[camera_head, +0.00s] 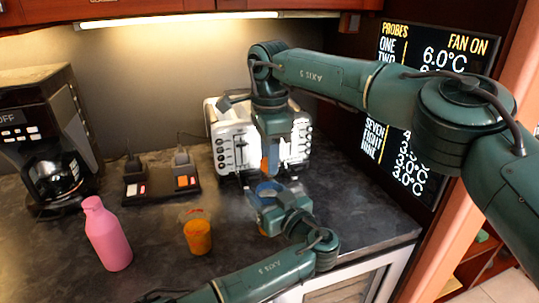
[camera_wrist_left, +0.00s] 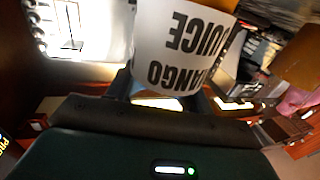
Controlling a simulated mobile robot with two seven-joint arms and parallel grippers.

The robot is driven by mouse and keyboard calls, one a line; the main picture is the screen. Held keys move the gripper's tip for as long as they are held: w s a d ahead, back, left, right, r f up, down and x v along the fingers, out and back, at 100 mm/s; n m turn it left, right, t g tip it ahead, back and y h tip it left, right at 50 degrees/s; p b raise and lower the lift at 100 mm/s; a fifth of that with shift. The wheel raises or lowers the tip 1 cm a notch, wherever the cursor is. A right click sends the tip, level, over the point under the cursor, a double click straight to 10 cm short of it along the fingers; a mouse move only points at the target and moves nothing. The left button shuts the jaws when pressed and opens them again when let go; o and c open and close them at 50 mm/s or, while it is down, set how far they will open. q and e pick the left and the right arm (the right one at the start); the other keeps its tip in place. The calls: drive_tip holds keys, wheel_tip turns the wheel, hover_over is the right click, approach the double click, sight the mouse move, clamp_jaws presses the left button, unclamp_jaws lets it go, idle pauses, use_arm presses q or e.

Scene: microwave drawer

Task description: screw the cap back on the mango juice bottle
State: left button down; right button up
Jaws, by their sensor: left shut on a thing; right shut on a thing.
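The mango juice bottle (camera_wrist_left: 185,45) fills the upper middle of the left wrist view, its white label upside down with large black letters. My left gripper (camera_head: 267,190) is shut on it, above the counter in front of the toaster; in the head view the gripper hides most of the bottle. My right gripper (camera_head: 270,158) is directly above, pointing down, shut on a small orange piece (camera_head: 264,164) that appears to be the cap. A gap shows between the two grippers. The bottle's mouth is not clearly visible.
A pink bottle (camera_head: 107,234) and an orange cup (camera_head: 197,235) stand on the dark counter (camera_head: 150,265) at left. Behind are a coffee maker (camera_head: 45,140), a black tray with small devices (camera_head: 160,186) and a white toaster (camera_head: 232,140). A display screen (camera_head: 400,150) is at right.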

drive_tip(key=m, duration=0.4)
drive_tip(key=shift+m, duration=0.4)
drive_tip(key=m, duration=1.6)
drive_tip(key=shift+f, duration=0.1)
drive_tip(key=o, duration=1.1)
drive_tip(key=shift+r, duration=2.3)
